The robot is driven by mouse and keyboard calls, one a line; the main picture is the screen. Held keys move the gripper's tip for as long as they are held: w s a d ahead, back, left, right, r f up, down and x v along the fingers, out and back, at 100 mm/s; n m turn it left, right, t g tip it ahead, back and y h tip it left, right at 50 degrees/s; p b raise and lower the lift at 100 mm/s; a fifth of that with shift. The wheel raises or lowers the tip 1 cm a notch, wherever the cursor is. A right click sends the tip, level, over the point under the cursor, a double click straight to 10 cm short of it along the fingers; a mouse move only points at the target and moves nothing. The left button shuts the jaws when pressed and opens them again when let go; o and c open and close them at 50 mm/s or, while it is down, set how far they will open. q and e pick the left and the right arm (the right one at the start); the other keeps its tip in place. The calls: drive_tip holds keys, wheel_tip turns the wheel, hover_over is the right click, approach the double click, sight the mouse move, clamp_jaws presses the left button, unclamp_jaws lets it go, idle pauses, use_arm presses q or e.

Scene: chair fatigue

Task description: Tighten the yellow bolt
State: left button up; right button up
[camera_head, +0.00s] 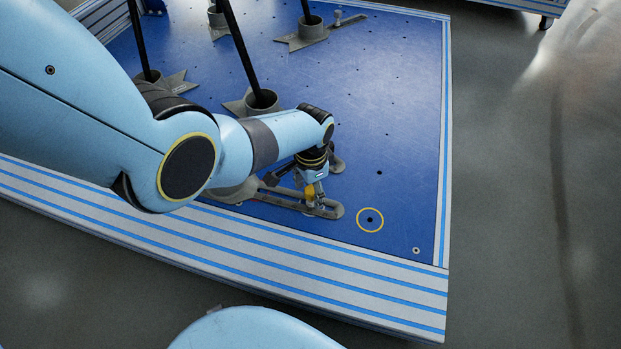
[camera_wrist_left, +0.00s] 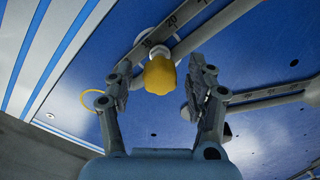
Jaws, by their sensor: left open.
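The yellow bolt (camera_wrist_left: 159,75) shows in the left wrist view, set on a grey slotted bar with number marks (camera_wrist_left: 176,22). In the head view the bolt (camera_head: 309,192) is a small yellow spot below my left wrist. My left gripper (camera_wrist_left: 162,92) is open, with one finger on each side of the bolt and a visible gap to both. In the head view my left gripper (camera_head: 311,187) points down over the bar and is partly hidden. My right gripper is not in view.
The bar lies on a blue platform (camera_head: 400,130) with small holes and a striped edge. A yellow ring (camera_head: 370,220) marks one hole right of the bar. Black poles in grey holders (camera_head: 262,100) stand behind my arm. Grey floor (camera_head: 530,230) lies to the right.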

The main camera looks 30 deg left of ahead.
use_arm(q)
drive_tip(key=shift+n, duration=0.9)
drive_tip(key=n, duration=0.4)
drive_tip(key=shift+n, duration=2)
